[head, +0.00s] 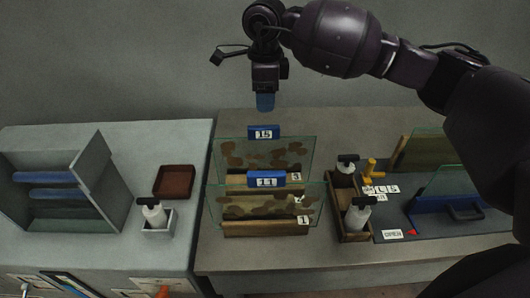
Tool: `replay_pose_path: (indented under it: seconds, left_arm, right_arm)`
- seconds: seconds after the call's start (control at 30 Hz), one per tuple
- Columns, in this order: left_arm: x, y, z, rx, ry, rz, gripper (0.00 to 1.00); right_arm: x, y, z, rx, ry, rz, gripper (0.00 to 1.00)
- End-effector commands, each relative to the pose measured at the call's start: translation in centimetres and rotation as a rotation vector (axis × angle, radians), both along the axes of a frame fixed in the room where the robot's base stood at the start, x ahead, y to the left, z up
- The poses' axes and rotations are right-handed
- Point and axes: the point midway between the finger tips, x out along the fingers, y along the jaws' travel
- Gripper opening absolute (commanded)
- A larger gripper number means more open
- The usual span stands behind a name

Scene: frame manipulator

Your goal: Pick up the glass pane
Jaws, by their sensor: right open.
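Two upright glass panes stand one behind the other on the right-hand worktop. The rear glass pane (290,155) carries a blue tag reading 15 on its top edge. The front glass pane (240,204) carries a blue tag reading 11. Both stand at wooden holders with brown camouflage-like patches visible at the glass. Another clear pane (455,184) stands in a blue fixture at the right. My right gripper (265,102) points down with blue fingertips, above and behind the rear pane's tag, apart from it and empty. My left gripper is out of view.
A grey slotted rack (95,172), a brown tray (174,182) and a white pump bottle (154,212) sit on the left cabinet. A wooden caddy (352,236) with two bottles stands right of the panes. A grey wall is behind.

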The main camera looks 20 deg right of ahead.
Motion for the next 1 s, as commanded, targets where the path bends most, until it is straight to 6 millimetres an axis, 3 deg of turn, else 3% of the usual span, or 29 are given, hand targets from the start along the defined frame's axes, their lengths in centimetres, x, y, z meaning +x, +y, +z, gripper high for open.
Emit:
replay_pose_path:
  seconds: [1.0]
  left_arm:
    - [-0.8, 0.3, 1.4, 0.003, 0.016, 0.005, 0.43]
  right_arm:
    - [-0.4, 0.5, -10.6, 0.0, 0.005, 0.007, 0.49]
